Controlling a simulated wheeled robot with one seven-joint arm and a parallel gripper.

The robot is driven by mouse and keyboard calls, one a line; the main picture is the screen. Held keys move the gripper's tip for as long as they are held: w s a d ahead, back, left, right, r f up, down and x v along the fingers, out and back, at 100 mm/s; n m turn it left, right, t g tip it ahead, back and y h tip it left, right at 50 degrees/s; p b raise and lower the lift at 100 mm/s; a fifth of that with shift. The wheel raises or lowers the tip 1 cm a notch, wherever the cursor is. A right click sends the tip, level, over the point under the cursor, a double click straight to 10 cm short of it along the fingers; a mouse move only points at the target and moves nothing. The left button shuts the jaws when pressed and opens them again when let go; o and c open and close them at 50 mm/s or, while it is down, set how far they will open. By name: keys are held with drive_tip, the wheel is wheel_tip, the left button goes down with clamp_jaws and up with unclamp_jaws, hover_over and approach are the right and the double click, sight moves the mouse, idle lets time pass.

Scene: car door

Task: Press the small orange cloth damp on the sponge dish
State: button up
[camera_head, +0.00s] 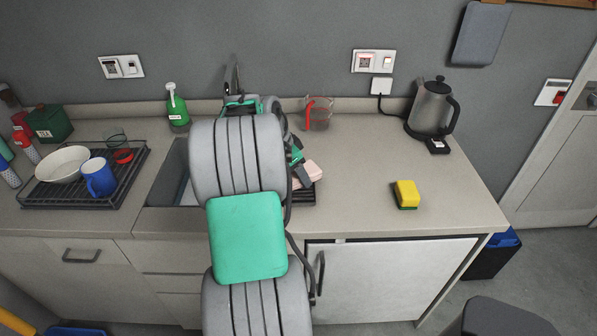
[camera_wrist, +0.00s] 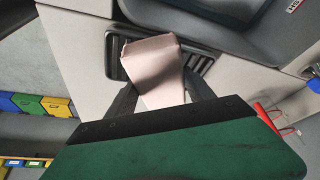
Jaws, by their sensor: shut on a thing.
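A folded pale pink-orange cloth (camera_wrist: 155,72) is between the two dark fingers of my gripper (camera_wrist: 160,92) in the wrist view. My gripper is shut on it. The cloth lies over a dark slotted dish (camera_wrist: 203,64), and its near end hides part of the slots. I cannot tell how firmly the two touch. In the head view the cloth (camera_head: 312,171) shows as a pale block right of my arm, with the dish's dark edge (camera_head: 305,197) below it. My arm hides most of the gripper there.
The sink (camera_head: 170,180) is left of the dish. A yellow-green sponge (camera_head: 406,194) lies on clear counter to the right. A red-handled measuring jug (camera_head: 319,114) and a kettle (camera_head: 432,107) stand behind. A drying rack (camera_head: 125,185) and a green spray bottle (camera_head: 176,106) are left.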

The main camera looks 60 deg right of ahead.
drive_tip(key=shift+w+d+r+p, duration=0.1)
drive_tip(key=shift+r+p, duration=1.25)
drive_tip(key=shift+r, duration=0.95)
drive_tip(key=shift+d+r+p, duration=0.1)
drive_tip(key=shift+r+p, duration=1.2)
drive_tip(key=shift+r, duration=0.95)
